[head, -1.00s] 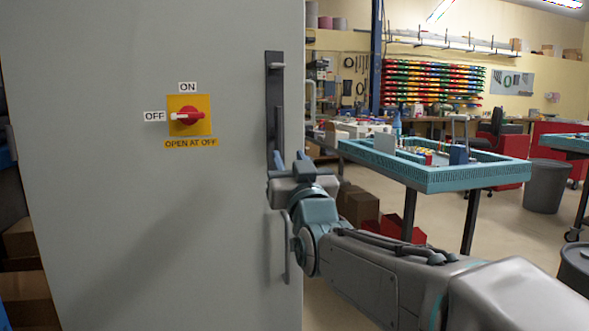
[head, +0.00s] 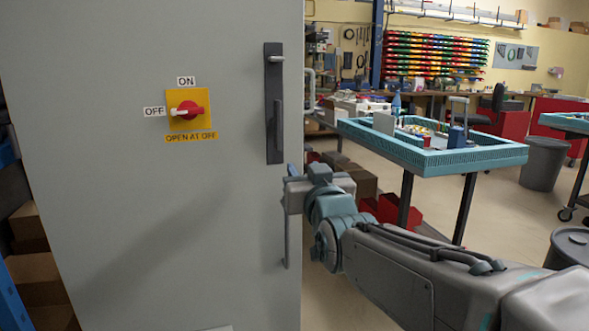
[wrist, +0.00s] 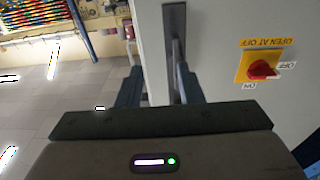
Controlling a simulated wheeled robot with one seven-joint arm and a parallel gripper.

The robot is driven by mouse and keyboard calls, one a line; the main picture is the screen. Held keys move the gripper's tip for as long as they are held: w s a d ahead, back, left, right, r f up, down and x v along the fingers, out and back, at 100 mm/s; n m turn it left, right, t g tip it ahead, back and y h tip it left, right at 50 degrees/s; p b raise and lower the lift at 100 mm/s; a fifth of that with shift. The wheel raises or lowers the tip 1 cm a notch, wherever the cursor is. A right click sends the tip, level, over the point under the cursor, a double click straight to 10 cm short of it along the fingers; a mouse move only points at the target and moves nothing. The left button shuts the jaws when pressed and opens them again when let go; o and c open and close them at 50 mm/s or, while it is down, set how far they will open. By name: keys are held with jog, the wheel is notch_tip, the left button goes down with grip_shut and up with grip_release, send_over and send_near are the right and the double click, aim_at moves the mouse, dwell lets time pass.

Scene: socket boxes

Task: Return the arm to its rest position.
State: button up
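My gripper shows in the wrist view (wrist: 160,88) with its two blue-grey fingers apart and nothing between them that they clasp. In the head view my gripper (head: 290,171) is at the right edge of the grey cabinet door, just below and right of the dark door handle (head: 275,105); its fingertips are mostly hidden. The handle also shows in the wrist view (wrist: 176,45), ahead of the fingers. The red rotary switch (head: 187,110) on its yellow plate has its pale pointer toward the OFF label. The door (head: 130,210) looks closed.
A teal-rimmed table (head: 470,157) with small items stands behind my arm on the right. Red boxes (head: 390,208) and brown boxes lie on the floor beneath it. A grey bin (head: 543,163) stands farther right. Brown boxes (head: 40,280) sit left of the cabinet.

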jog(key=s+d+m+g+h+p, duration=0.1)
jog(key=s+d+g+h+p, duration=0.1)
jog(key=s+d+g+p, duration=0.4)
jog(key=s+d+m+g+h+p, duration=0.1)
jog(key=s+d+g+p, duration=0.6)
jog(key=s+p, duration=1)
jog(key=g+h+p, duration=0.1)
jog(key=g+p, duration=0.1)
jog(key=p, duration=0.1)
jog(key=shift+r+m+g+h, duration=0.2)
jog(key=shift+m+g+h, duration=0.1)
jog(key=shift+m+g, duration=0.1)
jog(key=shift+o, duration=0.3)
